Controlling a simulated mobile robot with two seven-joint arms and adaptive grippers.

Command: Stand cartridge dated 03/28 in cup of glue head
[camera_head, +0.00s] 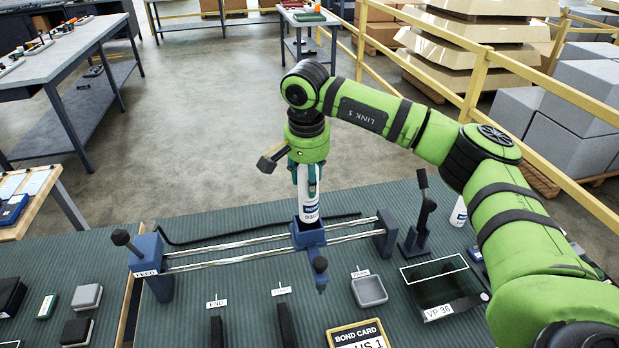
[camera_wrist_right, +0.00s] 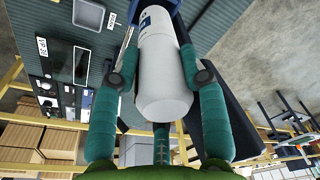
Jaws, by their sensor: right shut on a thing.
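My right gripper (camera_head: 307,172) is shut on a white cartridge (camera_head: 308,206) with a dark-blue-and-white label; the date print is too small to read surely. The cartridge is upright, its lower end at the blue cup of the glue head (camera_head: 308,236). I cannot tell how deep it sits in the cup. The glue head rides on two silver rails, its nozzle (camera_head: 320,275) pointing down in front. In the right wrist view, the gripper's teal fingers (camera_wrist_right: 160,80) flank the cartridge (camera_wrist_right: 163,65), whose rounded end faces the camera. My left gripper is out of view.
A black-knobbed post (camera_head: 145,260) marked FEED stands at the rails' left end, a black lever (camera_head: 424,212) at the right. Another white bottle (camera_head: 458,212) stands partly behind my arm. A grey tray (camera_head: 369,290), a VP 36 box (camera_head: 440,285) and a BOND CARD (camera_head: 359,335) lie in front.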

